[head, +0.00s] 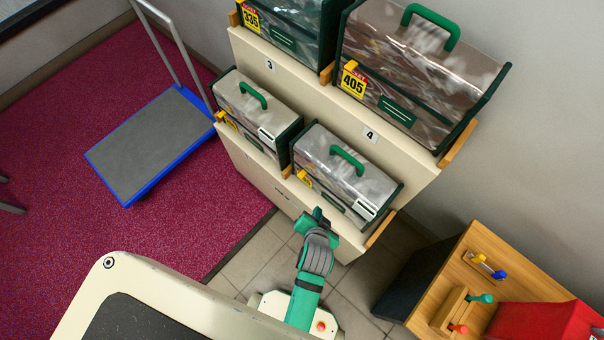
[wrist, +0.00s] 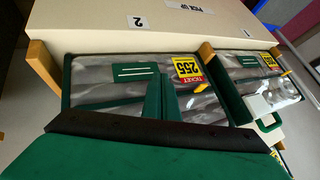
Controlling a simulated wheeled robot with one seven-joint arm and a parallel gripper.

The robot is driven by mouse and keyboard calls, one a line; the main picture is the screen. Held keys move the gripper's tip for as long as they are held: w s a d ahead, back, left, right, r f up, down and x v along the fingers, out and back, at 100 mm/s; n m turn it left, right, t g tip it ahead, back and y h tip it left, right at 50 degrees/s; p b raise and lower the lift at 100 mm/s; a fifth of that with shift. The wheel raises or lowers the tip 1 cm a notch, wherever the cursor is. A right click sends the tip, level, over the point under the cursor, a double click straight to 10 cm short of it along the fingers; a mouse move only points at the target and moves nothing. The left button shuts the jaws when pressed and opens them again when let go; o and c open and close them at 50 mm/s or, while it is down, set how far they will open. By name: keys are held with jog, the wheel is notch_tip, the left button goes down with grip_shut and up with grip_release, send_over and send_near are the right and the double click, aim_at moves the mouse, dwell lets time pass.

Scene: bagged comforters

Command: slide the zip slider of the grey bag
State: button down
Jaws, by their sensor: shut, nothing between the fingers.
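A clear bag with grey filling and dark green trim (head: 347,165) sits on the right of the lower shelf, with a green handle on top. I take it as the grey bag, though colours are hard to separate. A yellow piece, perhaps its zip slider (head: 304,179), is at its front left corner. In the wrist view a bag front (wrist: 110,72) shows a yellow 255 ticket (wrist: 187,68) and a small yellow piece (wrist: 201,88) beside it. My gripper (head: 317,212) is shut and empty, close before the lower right bag; its green fingers (wrist: 162,98) overlap the bag front in the wrist view.
A beige bag (head: 257,108) sits left on the lower shelf; bags marked 335 (head: 283,35) and 405 (head: 410,65) sit above. A trolley (head: 150,140) stands left. A wooden bench (head: 470,265) with a red box (head: 545,322) stands right. Tiled floor before the shelf is open.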

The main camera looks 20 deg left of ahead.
jog(key=w+a+r+g+y, duration=0.1)
jog(key=w+a+r+g, duration=0.4)
jog(key=w, duration=0.6)
jog(key=shift+a+r+m+g, duration=0.2)
jog(key=shift+a+m+g, duration=0.1)
jog(key=shift+a+g, duration=0.7)
jog(key=shift+a, duration=0.15)
dwell(0.5)
